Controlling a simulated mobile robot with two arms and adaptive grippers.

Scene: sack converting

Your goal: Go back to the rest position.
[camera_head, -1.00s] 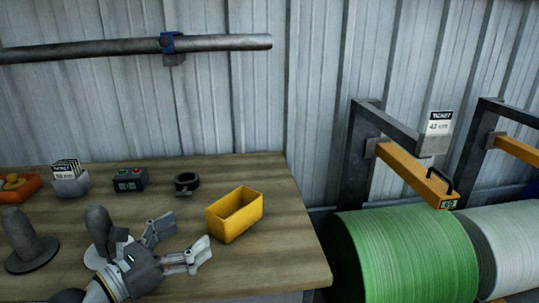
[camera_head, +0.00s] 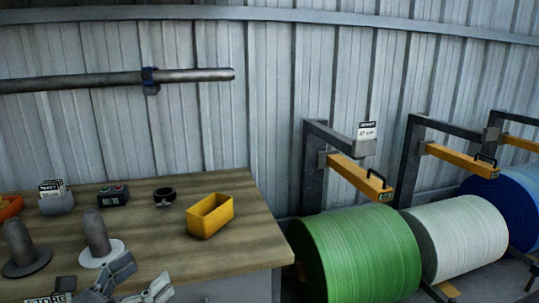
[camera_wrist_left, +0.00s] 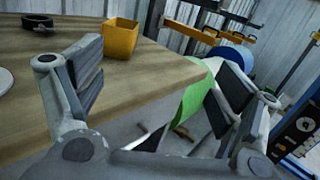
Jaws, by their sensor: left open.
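My left gripper (camera_head: 141,283) is at the lower left of the head view, by the front part of the wooden table (camera_head: 200,262). Its fingers are spread apart. In the left wrist view the open fingers (camera_wrist_left: 158,90) have nothing between them, with the table edge and floor behind. My right gripper is in neither view.
A yellow bin (camera_head: 210,216) stands near the table's right end. A black ring (camera_head: 164,196), a button box (camera_head: 113,196), a card holder (camera_head: 56,203) and two grey posts on discs (camera_head: 97,236) stand left of it. Green (camera_head: 362,258) and white rolls (camera_head: 458,238) lie right of the table.

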